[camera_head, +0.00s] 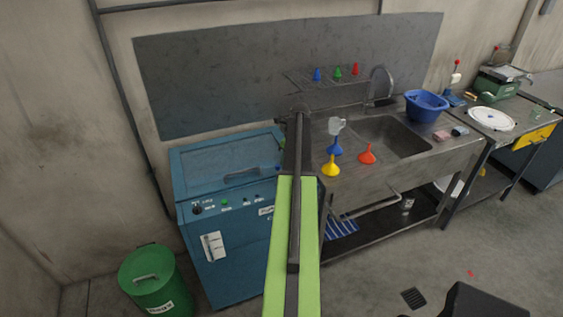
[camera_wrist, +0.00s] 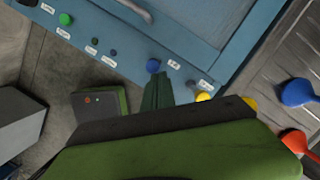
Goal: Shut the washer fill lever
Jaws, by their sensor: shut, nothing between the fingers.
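The washer is a blue cabinet (camera_head: 225,240) with a lid and a front control panel, left of my arm in the head view. I cannot tell which of these is the fill lever. My gripper (camera_wrist: 157,92) is shut and empty, its dark green fingers close below the blue knob; contact is unclear. In the head view my arm hides the panel's right end.
A steel sink (camera_head: 385,135) stands right of the washer, with several coloured funnels and a blue basin (camera_head: 425,105). A green bin (camera_head: 147,280) stands at lower left. A drying rack (camera_head: 330,78) hangs above. The floor at lower right is mostly clear.

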